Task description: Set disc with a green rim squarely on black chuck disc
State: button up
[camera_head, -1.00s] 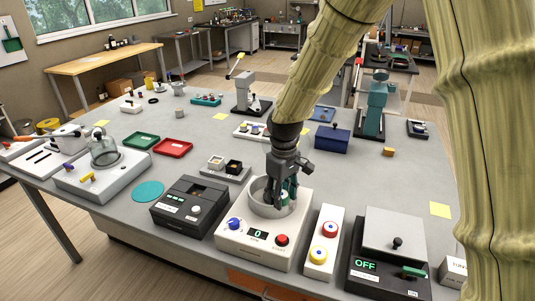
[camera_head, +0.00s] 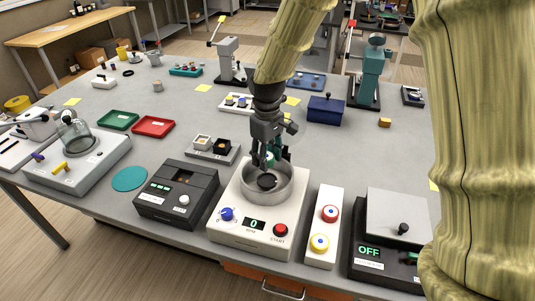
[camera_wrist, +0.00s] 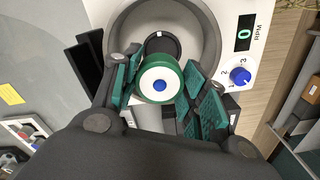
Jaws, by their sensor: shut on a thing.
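The disc with a green rim (camera_wrist: 160,82) has a white face and a blue centre in the wrist view. My gripper (camera_wrist: 162,88) is shut on it, with teal pads at either side. The black chuck disc (camera_wrist: 162,42) shows partly beyond the held disc, inside the round grey bowl (camera_wrist: 126,40) of the white spinner. In the head view my gripper (camera_head: 272,160) is at the bowl's back side, and the chuck disc (camera_head: 267,181) lies in front of and below the fingertips. The held disc is hard to make out there. It appears apart from the chuck.
The spinner's front has a blue knob (camera_head: 227,214), a display reading 0 (camera_head: 254,224) and a red button (camera_head: 280,230). A white block with red and yellow discs (camera_head: 322,228) stands to the right. A black box (camera_head: 177,193) stands to the left. The bowl wall surrounds the chuck.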

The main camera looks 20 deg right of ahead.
aim_at(267, 181)
jog(key=shift+f, duration=0.1)
jog(key=shift+s+f+b, duration=0.3)
jog(key=shift+s, duration=0.25)
jog(key=shift+w+f+b, duration=0.15)
jog(key=shift+f+b, duration=0.05)
jog(key=shift+f, duration=0.4)
jog(key=shift+w+f+b, duration=0.15)
jog(key=shift+f, duration=0.4)
jog(key=shift+s+f+b, duration=0.2)
jog(key=shift+f+b, duration=0.15)
jog(key=shift+f, duration=0.4)
jog(key=shift+w+f, duration=0.15)
jog(key=shift+f, duration=0.3)
jog(key=shift+r, duration=0.15)
jog(key=shift+p, duration=0.8)
jog(key=shift+f, duration=0.75)
